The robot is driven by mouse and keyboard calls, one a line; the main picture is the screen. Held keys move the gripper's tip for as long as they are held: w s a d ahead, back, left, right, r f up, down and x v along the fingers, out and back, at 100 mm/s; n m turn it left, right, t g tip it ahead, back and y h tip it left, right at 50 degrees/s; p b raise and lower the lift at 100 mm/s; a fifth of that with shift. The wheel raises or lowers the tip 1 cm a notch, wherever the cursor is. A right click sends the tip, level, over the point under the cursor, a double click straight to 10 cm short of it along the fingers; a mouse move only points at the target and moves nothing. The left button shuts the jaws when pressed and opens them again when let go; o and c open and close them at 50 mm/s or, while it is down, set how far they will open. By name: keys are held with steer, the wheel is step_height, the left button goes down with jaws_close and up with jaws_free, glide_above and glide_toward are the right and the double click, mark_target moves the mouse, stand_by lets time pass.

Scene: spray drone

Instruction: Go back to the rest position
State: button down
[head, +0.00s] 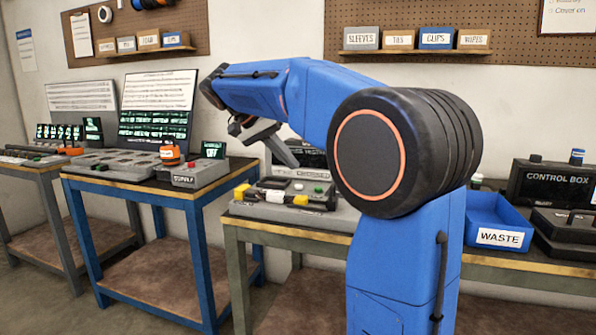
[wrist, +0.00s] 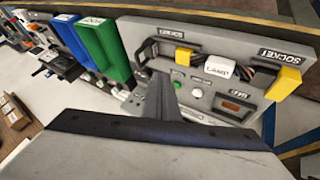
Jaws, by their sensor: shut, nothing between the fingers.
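My gripper (head: 283,150) is shut and empty in the head view. It hangs at the end of my blue arm, above the middle bench and close over the grey socket fixture (head: 345,217). In the wrist view my gripper's grey fingers (wrist: 162,90) lie together in front of the socket fixture (wrist: 205,38). The fixture carries yellow blocks (wrist: 284,84), a green button (wrist: 176,84) and a white button (wrist: 196,92). The fingers cover part of it, and I cannot tell from the wrist view whether they touch it.
A blue WASTE bin (head: 500,238) and a black control box (head: 550,184) are on the right. A blue-framed bench (head: 75,181) with a SUPPLY box (head: 188,176) stands to the left. Shelves of labelled boxes (head: 437,38) hang on the wall.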

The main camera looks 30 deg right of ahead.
steer(key=shift+w+a+r, duration=0.1)
steer(key=shift+a+r, duration=0.3)
steer(key=shift+r, duration=0.05)
stand_by(0.3)
steer(key=s+a+f+n+t+y, duration=0.2)
steer(key=s+a+f+n, duration=0.2)
steer(key=s+f, duration=0.5)
steer(key=s+a+f+n+t+y, duration=0.2)
steer(key=s+a+f+n+y, duration=0.1)
steer(key=s+f, duration=0.6)
steer(key=s+a+f+n+t+y, duration=0.2)
steer(key=s+a+f+n, duration=0.3)
steer(key=s+f, duration=0.5)
steer(key=shift+a+f+t+y, duration=0.35)
steer(key=shift+a+f, duration=0.2)
steer(key=shift+a, duration=0.2)
